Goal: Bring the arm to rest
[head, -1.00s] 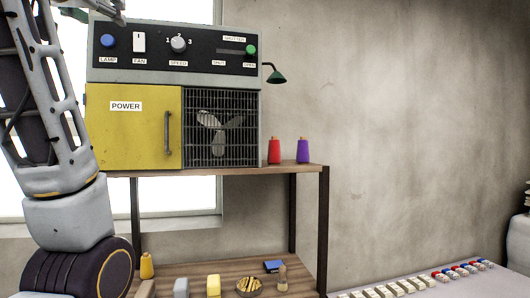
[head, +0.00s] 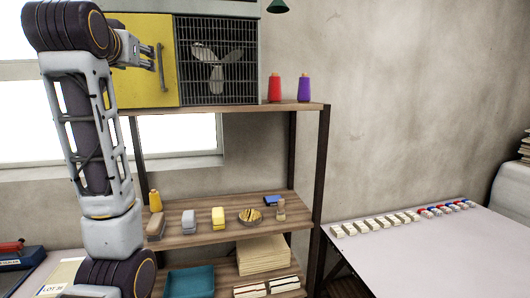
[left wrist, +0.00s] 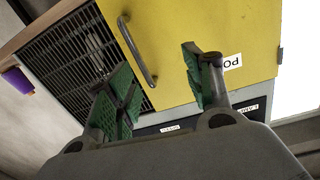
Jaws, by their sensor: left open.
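My left arm rises on the left of the head view, bent at a dark joint, and its gripper (head: 148,57) points right in front of the yellow door (head: 143,75) of the cabinet. In the left wrist view the two green-padded fingers of this gripper (left wrist: 162,88) stand apart with nothing between them. The yellow door (left wrist: 175,30) and its curved handle (left wrist: 137,52) show beyond the fingers, with no visible contact. The door looks shut. My right gripper is not in view.
The cabinet's fan grille (head: 216,62) is right of the door. The lower shelf (head: 180,239) holds several small items. A pale table (head: 420,255) with rows of small blocks is at right.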

